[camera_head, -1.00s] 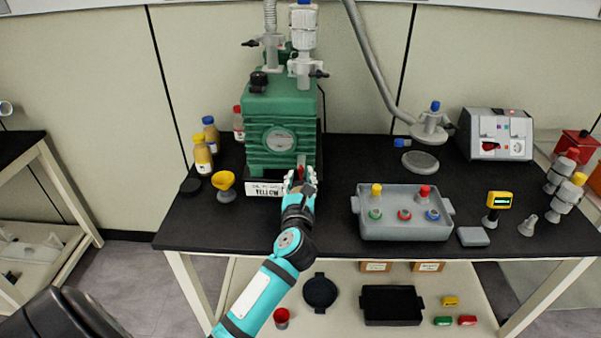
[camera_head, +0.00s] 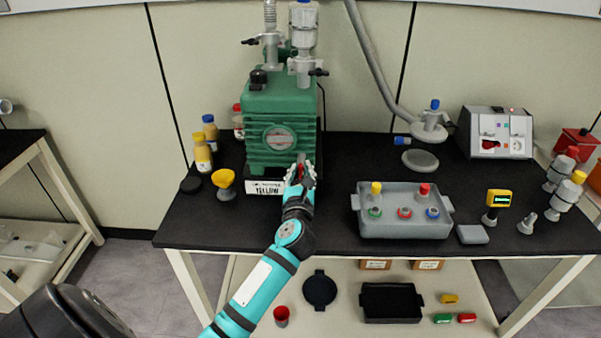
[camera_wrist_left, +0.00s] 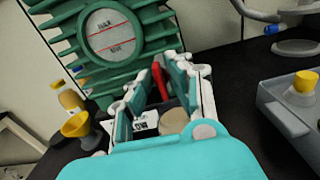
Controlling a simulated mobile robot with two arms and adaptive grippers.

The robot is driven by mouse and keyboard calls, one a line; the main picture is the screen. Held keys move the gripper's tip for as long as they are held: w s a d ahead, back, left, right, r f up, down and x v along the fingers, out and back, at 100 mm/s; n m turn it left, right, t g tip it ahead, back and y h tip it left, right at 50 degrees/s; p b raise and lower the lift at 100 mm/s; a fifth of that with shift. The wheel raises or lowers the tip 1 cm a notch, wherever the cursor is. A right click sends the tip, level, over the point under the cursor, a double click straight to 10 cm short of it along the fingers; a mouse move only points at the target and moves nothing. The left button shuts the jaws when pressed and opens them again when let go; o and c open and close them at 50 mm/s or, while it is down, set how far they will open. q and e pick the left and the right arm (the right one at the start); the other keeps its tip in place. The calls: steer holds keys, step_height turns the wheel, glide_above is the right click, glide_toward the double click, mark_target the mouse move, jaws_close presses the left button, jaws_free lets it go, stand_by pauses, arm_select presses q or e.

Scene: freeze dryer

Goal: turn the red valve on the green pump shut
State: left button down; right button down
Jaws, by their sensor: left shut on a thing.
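The green pump (camera_head: 270,118) stands at the back of the black bench, with a round gauge on its front. The red valve (camera_wrist_left: 159,80) is low on the pump's front right, between the fingers of my left gripper (camera_wrist_left: 158,88). My left gripper (camera_head: 300,172) is shut on the valve. The fingers hide much of the valve in the head view, so its exact angle is hard to read. My right gripper is not in view.
A yellow funnel (camera_head: 224,183) and bottles (camera_head: 203,154) stand left of the pump. A grey tray (camera_head: 403,228) with coloured caps is to the right. A hose (camera_head: 374,70) hangs down behind. Bare bench lies between gripper and tray.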

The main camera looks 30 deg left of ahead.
arm_select(q)
steer(key=shift+r+m+p, duration=0.2)
steer(key=shift+m+p, duration=0.6)
steer(key=shift+p, duration=0.3)
steer(key=m+p, duration=0.5)
steer(key=shift+d+p, duration=0.15)
steer(key=shift+p, duration=0.2)
steer(key=m+p, duration=0.3)
steer(key=m, duration=0.2)
steer(key=m+p, duration=0.2)
steer(key=shift+w+d+f+p, duration=0.1)
steer(key=shift+f+p, duration=0.15)
steer(key=shift+p, duration=0.05)
steer(key=shift+f+m+p, duration=0.2)
steer(key=shift+m+p, duration=0.85)
steer(key=shift+m, duration=1.15)
steer(key=c, duration=1.4)
jaws_free()
steer(key=shift+c, duration=0.2)
